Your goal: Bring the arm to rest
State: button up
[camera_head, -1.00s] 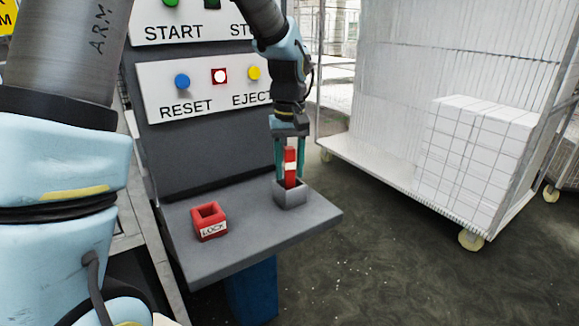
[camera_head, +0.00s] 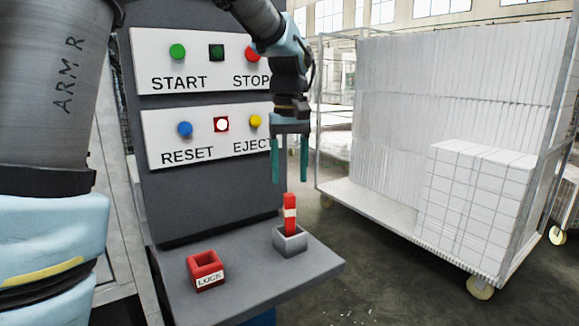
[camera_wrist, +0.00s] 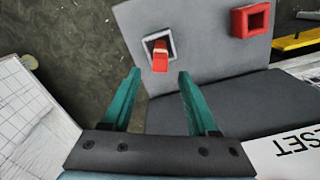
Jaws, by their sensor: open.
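My gripper (camera_head: 290,160), with two green fingers, is open and empty. It hangs pointing down above the grey shelf (camera_head: 245,272). A red stick with a white band (camera_head: 290,214) stands upright in a grey square holder (camera_head: 290,241) on the shelf, below my fingertips and apart from them. In the wrist view the red stick (camera_wrist: 160,57) sits in its holder beyond the two fingers (camera_wrist: 155,85), with nothing between the fingers.
A red box marked LOCK (camera_head: 206,271) sits on the shelf to the left. Behind is the panel with START, STOP, RESET (camera_head: 185,129) and EJECT buttons, close to my arm. A wire cart (camera_head: 345,190) with white blocks (camera_head: 470,200) stands to the right.

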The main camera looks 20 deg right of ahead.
jog(key=shift+r, duration=0.95)
jog(key=a+f, duration=0.4)
jog(key=a, duration=0.4)
jog(key=a+f+t, duration=0.1)
jog(key=a+f, duration=0.3)
jog(key=a, duration=0.5)
jog(key=a+f+n+t, duration=0.1)
jog(key=a+f, duration=0.4)
jog(key=a, duration=0.4)
jog(key=shift+w, duration=0.25)
jog(key=s+a+f, duration=0.3)
jog(key=s+a, duration=0.1)
jog(key=shift+s, duration=0.2)
